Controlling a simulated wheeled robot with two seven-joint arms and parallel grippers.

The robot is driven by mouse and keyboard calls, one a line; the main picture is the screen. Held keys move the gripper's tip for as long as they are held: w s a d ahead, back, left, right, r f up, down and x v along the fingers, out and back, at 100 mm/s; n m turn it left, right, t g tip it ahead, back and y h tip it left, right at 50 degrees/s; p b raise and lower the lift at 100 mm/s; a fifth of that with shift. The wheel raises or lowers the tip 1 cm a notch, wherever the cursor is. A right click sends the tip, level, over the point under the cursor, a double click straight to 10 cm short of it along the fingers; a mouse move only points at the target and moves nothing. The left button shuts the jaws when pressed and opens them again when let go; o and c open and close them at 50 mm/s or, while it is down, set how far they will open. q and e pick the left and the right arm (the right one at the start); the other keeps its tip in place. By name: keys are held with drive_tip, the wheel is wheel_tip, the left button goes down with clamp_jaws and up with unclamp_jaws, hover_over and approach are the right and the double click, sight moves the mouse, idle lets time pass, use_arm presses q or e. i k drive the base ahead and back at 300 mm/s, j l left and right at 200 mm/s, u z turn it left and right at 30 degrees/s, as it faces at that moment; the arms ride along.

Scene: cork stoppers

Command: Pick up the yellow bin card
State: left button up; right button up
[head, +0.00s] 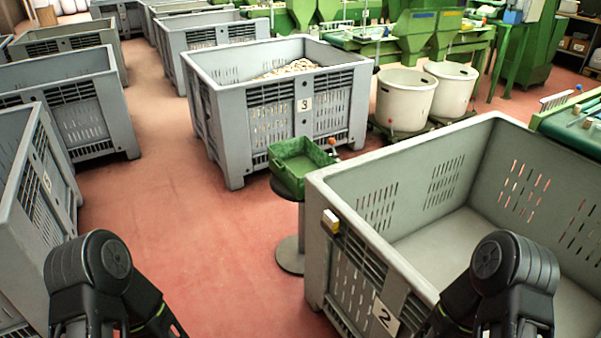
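No card that is clearly yellow shows in the head view. A small pale yellow and white piece (330,218) sits at the left corner rim of the near grey bin (375,240); it is too small to tell what it is. A white card marked 2 (385,316) is on that bin's side, partly behind my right arm. A white card marked 3 (304,104) is on the grey bin further back. Only links of my two arms show at the bottom edge; both grippers are out of view.
A green tray (301,158) rests on a round stool between the two numbered bins. Two white tubs (404,100) stand behind on the right. Large grey bins (70,103) line the left. The red floor (180,205) between is clear.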

sight(331, 220)
drive_tip(key=z, duration=0.5)
drive_tip(key=i+j+z, duration=0.2)
drive_tip(key=j+z, duration=0.3)
drive_tip(key=j, duration=0.3)
drive_tip(key=j+z, duration=0.45)
drive_tip(key=j, duration=1.95)
drive_tip(key=z, duration=0.05)
